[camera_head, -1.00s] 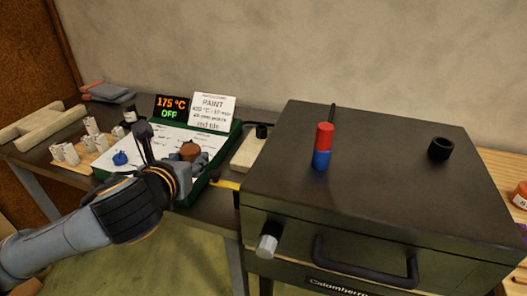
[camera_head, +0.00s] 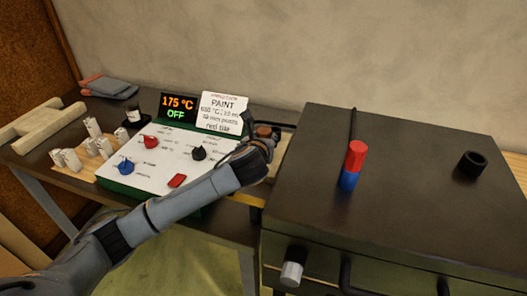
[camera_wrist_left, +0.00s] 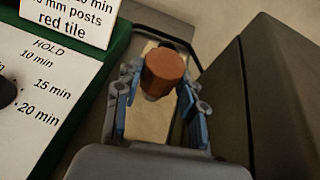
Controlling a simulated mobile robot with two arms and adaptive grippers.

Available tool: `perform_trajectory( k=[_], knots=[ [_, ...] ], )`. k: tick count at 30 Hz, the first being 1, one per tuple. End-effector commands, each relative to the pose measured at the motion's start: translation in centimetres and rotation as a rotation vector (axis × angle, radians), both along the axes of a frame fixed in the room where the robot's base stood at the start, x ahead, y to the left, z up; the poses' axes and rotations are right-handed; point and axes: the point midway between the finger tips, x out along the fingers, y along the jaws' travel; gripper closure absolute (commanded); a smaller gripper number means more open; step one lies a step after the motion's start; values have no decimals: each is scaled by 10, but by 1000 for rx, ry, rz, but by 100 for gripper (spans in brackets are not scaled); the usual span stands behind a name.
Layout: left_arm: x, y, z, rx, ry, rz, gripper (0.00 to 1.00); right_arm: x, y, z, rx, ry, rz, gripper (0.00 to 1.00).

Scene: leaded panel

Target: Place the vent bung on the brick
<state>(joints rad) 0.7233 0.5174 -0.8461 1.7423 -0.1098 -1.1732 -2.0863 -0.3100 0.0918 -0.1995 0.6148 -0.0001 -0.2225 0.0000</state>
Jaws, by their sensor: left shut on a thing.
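The vent bung, a brown-orange cylinder (camera_head: 264,129), is between the fingers of my left gripper (camera_head: 262,140). In the left wrist view, the bung (camera_wrist_left: 166,72) sits between the blue-padded fingers of the gripper (camera_wrist_left: 162,98), which is shut on it. The pale cream brick (camera_wrist_left: 148,122) lies below and behind the bung in that view. In the head view the brick (camera_head: 285,144) is mostly hidden by my gripper. I cannot tell whether the bung touches the brick. My right gripper is not in view.
The control panel (camera_head: 130,172) with knobs, display and paint card stands left of the brick. The dark kiln (camera_head: 410,160) stands close on the right, bearing a red-and-blue cylinder (camera_head: 353,165) and a black ring (camera_head: 471,165). The gap between them is narrow.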

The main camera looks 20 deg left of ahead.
Motion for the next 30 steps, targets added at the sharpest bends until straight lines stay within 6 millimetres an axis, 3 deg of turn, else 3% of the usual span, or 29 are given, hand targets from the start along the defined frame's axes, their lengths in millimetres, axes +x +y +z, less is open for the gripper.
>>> perform_trajectory(
  k=[11, 22, 23, 24, 26, 30],
  knots=[
    [0, 0, -40, 0, 0, 0, 96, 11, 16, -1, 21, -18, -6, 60],
    [0, 0, -45, -1, -1, 0, 96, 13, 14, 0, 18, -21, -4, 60],
    [0, 0, -46, -1, 0, 0, 58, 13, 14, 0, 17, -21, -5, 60],
    [0, 0, -45, -1, -1, 0, 50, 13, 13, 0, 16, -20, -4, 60],
    [0, 0, -45, -1, -1, 0, 38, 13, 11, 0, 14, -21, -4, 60],
    [0, 0, -45, -1, -1, 0, 38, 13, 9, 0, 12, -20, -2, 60]
  ],
)
